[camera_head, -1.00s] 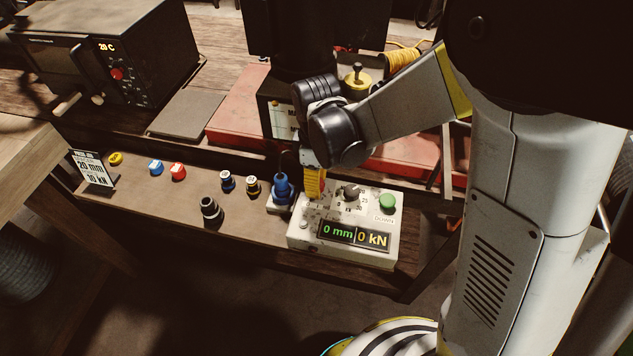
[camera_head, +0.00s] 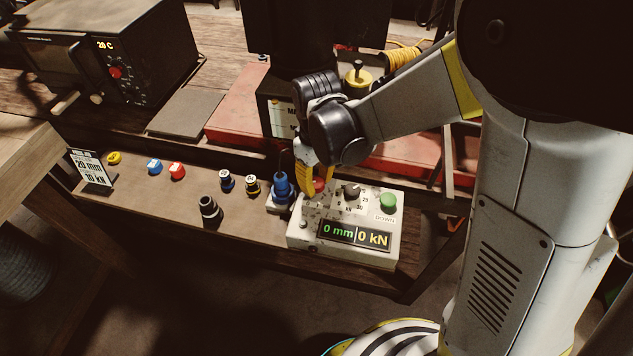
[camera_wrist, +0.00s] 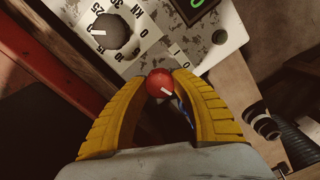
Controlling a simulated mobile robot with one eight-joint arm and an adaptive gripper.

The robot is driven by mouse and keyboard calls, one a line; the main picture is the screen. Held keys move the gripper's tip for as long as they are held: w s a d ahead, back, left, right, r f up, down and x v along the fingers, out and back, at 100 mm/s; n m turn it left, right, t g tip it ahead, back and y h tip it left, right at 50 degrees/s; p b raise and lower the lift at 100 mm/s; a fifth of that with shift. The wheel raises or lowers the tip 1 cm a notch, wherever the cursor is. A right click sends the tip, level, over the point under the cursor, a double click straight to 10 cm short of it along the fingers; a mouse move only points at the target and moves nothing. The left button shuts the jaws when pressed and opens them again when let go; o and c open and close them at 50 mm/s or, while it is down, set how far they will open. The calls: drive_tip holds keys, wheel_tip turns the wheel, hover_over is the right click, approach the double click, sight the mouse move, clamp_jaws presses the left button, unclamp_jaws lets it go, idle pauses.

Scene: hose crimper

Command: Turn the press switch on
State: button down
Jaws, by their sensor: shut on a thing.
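The press control box (camera_head: 345,247) is pale, with a lit display (camera_head: 354,236) reading 0 mm and 0 kN. Its red switch knob (camera_wrist: 160,84) has a white pointer line, and I and O marks show beside it in the wrist view. My gripper (camera_wrist: 164,80) has its yellow fingertips closed on either side of this knob. In the head view my gripper (camera_head: 316,186) comes down on the box's left rear part, with the red knob (camera_head: 319,185) partly showing between the fingers.
A black dial (camera_head: 351,192) and a green button (camera_head: 388,201) sit right of the knob. A blue-topped fitting (camera_head: 281,188) stands close left of my fingers. A red press base (camera_head: 235,117) is behind.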

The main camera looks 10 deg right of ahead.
sight(316, 182)
drive_tip(key=m, duration=0.6)
drive_tip(key=shift+m+b, duration=0.3)
drive_tip(key=shift+b, duration=0.05)
drive_tip(key=m, duration=0.5)
drive_tip(key=shift+m, duration=0.4)
drive_tip(key=c, duration=1)
unclamp_jaws()
drive_tip(key=shift+r, duration=0.1)
wheel_tip(316, 182, up, 12)
